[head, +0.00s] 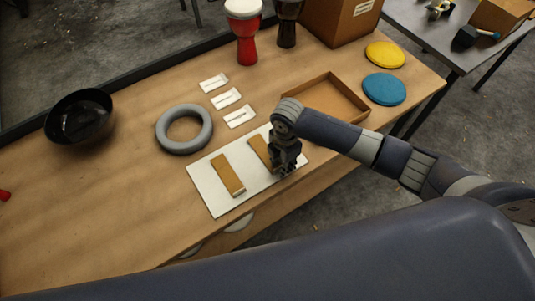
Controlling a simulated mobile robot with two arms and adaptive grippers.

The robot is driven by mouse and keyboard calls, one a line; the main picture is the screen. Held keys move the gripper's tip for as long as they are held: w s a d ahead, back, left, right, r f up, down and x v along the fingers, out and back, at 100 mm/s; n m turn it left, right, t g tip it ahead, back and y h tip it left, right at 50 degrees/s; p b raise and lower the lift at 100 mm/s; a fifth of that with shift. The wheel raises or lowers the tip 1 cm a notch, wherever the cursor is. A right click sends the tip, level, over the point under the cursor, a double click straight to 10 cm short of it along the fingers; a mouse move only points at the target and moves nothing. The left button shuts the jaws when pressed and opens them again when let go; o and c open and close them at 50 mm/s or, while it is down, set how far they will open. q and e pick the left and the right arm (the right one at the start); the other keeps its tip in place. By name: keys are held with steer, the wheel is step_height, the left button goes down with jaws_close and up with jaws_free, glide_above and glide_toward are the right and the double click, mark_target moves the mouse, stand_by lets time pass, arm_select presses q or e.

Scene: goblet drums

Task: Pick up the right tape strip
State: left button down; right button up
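Two brown tape strips lie on a white board on the table. The left tape strip (227,175) is fully in view. The right tape strip (259,149) is partly hidden behind my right gripper (286,171). The white board (206,186) lies near the table's front edge. My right gripper comes in from the right and points down at the right end of the board, over or beside the right strip's near part. The fingers are dark and small, so I cannot tell whether they are open or touch the strip. My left gripper is not in view.
A grey ring (164,135) and a black bowl (82,118) stand to the left. Several white clip-like pieces (226,97) lie behind the board. An open brown tray (326,91) is behind my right arm. A red goblet drum (246,39) and a blue disc (384,90) stand farther back.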

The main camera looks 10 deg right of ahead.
jaws_close()
steer(key=shift+r, duration=0.2)
